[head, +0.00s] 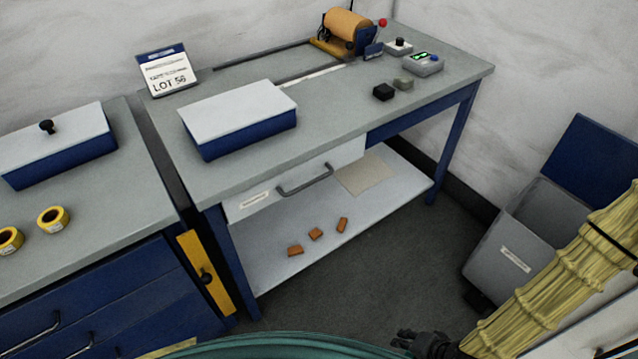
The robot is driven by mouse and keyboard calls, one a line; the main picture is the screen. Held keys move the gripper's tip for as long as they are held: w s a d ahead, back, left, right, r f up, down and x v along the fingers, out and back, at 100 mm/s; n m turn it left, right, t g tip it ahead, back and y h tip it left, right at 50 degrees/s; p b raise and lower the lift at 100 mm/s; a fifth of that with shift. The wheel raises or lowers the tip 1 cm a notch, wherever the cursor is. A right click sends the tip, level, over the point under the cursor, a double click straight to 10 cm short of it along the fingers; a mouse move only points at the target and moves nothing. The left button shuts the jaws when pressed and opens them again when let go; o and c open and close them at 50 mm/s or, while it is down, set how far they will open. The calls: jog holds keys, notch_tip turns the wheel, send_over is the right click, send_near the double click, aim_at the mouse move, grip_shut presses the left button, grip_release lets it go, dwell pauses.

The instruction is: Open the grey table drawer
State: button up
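The grey table drawer (346,157) is a light grey front under the near edge of the grey tabletop. It looks closed, flush under the tabletop. Its dark grey bar handle (305,183) runs along the middle of the front, and a small label (254,200) is at its left. My gripper (402,341) is dark and small at the bottom edge of the head view, low and to the right of the drawer, well apart from the handle. Nothing shows in it. Whether its fingers are apart is too small to tell.
A lower shelf (277,271) holds several copper-coloured pieces (316,234). A blue box with a pale lid (240,105) stands on the tabletop. A blue cabinet (120,295) stands at left, a grey bin (512,262) at right. The floor (385,260) before the table is clear.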

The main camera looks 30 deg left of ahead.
jog(key=w+a+r+m+t+y+b, duration=0.1)
jog(key=w+a+r+y, duration=0.2)
jog(key=a, duration=0.4)
jog(key=w+a+r+t+y+b, duration=0.1)
jog(key=w+a+r, duration=0.1)
jog(key=w+a, duration=0.4)
jog(key=m+t+y+b, duration=0.1)
jog(key=t+y+b, duration=0.15)
jog(key=y, duration=0.35)
send_near(316, 179)
jog(key=shift+g+h, duration=0.3)
jog(key=shift+g, duration=0.25)
jog(key=x, duration=1)
jog(key=shift+w+r, duration=0.1)
jog(key=shift+w, duration=0.2)
jog(key=shift+c, duration=0.2)
grip_shut()
